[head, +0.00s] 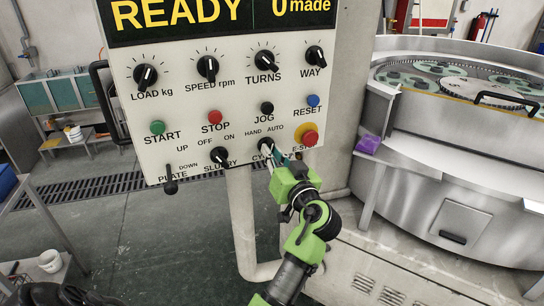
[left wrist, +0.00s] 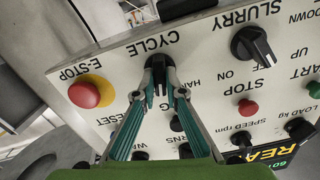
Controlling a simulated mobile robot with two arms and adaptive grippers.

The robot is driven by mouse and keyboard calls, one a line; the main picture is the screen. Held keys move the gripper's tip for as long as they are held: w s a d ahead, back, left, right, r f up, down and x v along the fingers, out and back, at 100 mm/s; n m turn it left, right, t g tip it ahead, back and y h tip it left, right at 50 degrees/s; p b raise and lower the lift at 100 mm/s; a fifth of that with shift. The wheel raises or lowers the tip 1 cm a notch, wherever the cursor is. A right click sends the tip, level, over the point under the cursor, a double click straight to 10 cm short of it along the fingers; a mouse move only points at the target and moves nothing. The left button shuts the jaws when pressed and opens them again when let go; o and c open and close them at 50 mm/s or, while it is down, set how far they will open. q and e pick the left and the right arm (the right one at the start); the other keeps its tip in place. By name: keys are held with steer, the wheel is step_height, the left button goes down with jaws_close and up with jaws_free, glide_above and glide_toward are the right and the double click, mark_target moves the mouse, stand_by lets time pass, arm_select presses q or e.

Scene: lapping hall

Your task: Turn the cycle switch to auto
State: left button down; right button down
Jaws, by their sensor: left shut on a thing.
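The cycle switch (head: 264,146) is a black knob low on the white control panel, under the HAND and AUTO marks. My left gripper (head: 273,160) reaches up to it from below and covers part of the CYCLE label. In the left wrist view the panel is upside down, and the two teal fingers of my left gripper (left wrist: 161,84) are shut on the sides of the cycle switch (left wrist: 157,66). There the AUTO mark is hidden and HAND is partly covered. I cannot tell clearly which mark the knob points to. My right gripper is not in view.
The red E-stop (head: 309,138) on its yellow base is close right of the switch. The slurry knob (head: 220,156) is to the left, the black jog button (head: 267,108) above. A lapping machine (head: 450,190) stands at the right. Open floor lies behind the panel.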

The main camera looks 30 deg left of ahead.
arm_select(q)
steer(key=m, duration=0.3)
steer(key=shift+r, duration=0.2)
steer(key=shift+m, duration=0.3)
steer(key=c, duration=2.1)
jaws_free()
steer(key=shift+w+a, duration=0.1)
steer(key=shift+f, duration=0.15)
